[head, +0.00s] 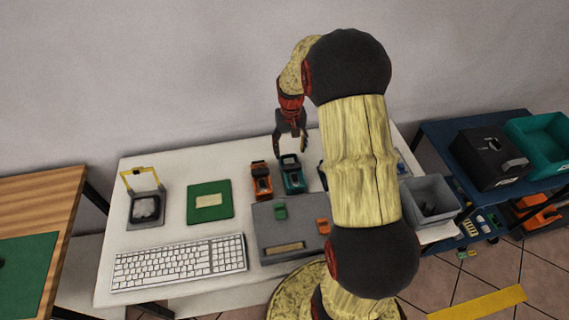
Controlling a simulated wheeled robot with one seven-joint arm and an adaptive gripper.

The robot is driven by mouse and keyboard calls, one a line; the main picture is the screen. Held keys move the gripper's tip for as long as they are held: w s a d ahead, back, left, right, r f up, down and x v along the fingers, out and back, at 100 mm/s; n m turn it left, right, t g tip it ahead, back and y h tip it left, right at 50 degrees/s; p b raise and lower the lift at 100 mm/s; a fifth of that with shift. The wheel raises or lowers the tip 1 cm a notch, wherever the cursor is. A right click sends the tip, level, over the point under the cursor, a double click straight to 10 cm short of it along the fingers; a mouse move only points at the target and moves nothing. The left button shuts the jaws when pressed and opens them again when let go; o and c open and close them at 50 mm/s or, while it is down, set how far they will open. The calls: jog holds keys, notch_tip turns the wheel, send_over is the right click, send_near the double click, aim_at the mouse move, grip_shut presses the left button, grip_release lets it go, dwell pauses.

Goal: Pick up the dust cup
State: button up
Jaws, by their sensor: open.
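My gripper (290,151) is open and points down above the back of the white table. Its two dark fingers are spread, with nothing visible between them. Just below it in the picture is a teal piece (294,181) with a dark loop at its back. An orange and dark piece (261,184) lies to its left. I cannot tell for sure which thing is the dust cup. My arm hides part of the table to the right of the teal piece.
A grey board (265,238) holds a green block (281,212) and an orange block (323,226). A keyboard (180,262), a green pad (194,212) and a yellow-handled stand (146,208) are left. A grey bin (432,187) stands right.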

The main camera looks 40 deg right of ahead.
aim_at(289, 156)
jog(key=shift+w+d+f+b, duration=0.15)
jog(key=shift+f+b, duration=0.3)
jog(key=shift+f, duration=0.9)
jog(key=shift+w+f+b, duration=0.2)
jog(key=shift+f+b, duration=0.25)
jog(key=shift+f, duration=0.9)
jog(key=c, duration=0.3)
jog(key=c, duration=0.7)
jog(key=shift+c, duration=0.2)
notch_tip(289, 156, up, 10)
jog(key=p, duration=0.2)
jog(key=shift+p, duration=0.35)
